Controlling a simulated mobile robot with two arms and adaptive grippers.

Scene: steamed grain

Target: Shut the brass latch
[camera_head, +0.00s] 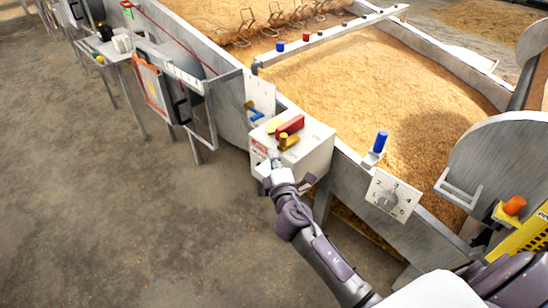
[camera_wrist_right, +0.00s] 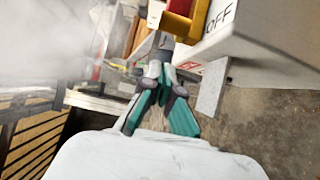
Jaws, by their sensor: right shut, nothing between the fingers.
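A white control box (camera_head: 313,158) on the tank's edge carries a red lever (camera_head: 290,126) and a small brass-coloured piece (camera_head: 288,142), which looks like the brass latch. My right gripper (camera_head: 275,160) is shut and empty, close in front of the brass piece. In the right wrist view my shut fingertips (camera_wrist_right: 163,42) point up at a yellow-brass part (camera_wrist_right: 177,24) beside a red part (camera_wrist_right: 187,7). I cannot tell whether they touch it. The latch's exact position is too small to read. My left gripper is out of view.
A tank of grain (camera_head: 380,85) lies behind the box. A blue knob (camera_head: 380,142) and a numbered dial plate (camera_head: 392,196) sit to the right on its wall. An orange knob (camera_head: 514,205) is farther right. The concrete floor (camera_head: 130,220) at left is clear.

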